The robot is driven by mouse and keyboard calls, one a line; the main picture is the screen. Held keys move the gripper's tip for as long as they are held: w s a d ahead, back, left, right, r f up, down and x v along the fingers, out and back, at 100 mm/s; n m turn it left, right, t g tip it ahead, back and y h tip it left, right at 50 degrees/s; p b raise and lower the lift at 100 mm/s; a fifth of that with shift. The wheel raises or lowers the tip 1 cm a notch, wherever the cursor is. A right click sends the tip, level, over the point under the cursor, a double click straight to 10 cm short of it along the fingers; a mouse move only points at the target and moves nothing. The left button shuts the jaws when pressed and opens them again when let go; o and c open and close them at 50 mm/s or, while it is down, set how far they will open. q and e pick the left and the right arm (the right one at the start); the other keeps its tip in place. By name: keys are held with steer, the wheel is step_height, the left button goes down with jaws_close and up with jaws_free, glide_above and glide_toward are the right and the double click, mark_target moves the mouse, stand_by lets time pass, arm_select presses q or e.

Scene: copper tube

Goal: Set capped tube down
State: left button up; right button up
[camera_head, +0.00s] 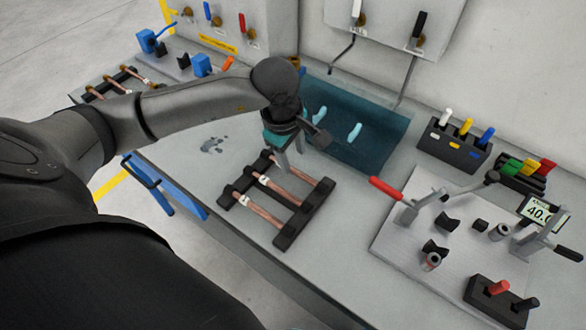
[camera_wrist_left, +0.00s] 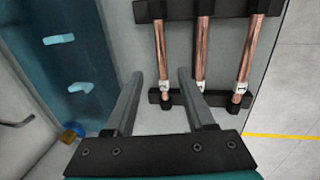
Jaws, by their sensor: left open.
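Three copper tubes lie side by side across a black rack (camera_head: 290,238) on the bench. In the left wrist view the tubes (camera_wrist_left: 162,52), (camera_wrist_left: 202,55) and (camera_wrist_left: 252,55) each show a white piece near the end closest to my gripper. My left gripper (camera_head: 298,158) is open and empty, just above the rack's back end. In the left wrist view its fingers (camera_wrist_left: 160,76) are apart, and the leftmost tube's end appears between their tips, not clasped. My right gripper is not in view.
A teal mat (camera_head: 375,125) with light blue pieces lies behind the rack. Another tube rack (camera_head: 125,75) is at the far left. A black holder (camera_head: 450,155) with coloured handles stands at the back right.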

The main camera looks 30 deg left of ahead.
mark_target(297, 171)
arm_select(q)
steer(key=f, duration=0.5)
steer(key=shift+w+d, duration=0.3)
steer(key=shift+c, duration=0.2)
jaws_close()
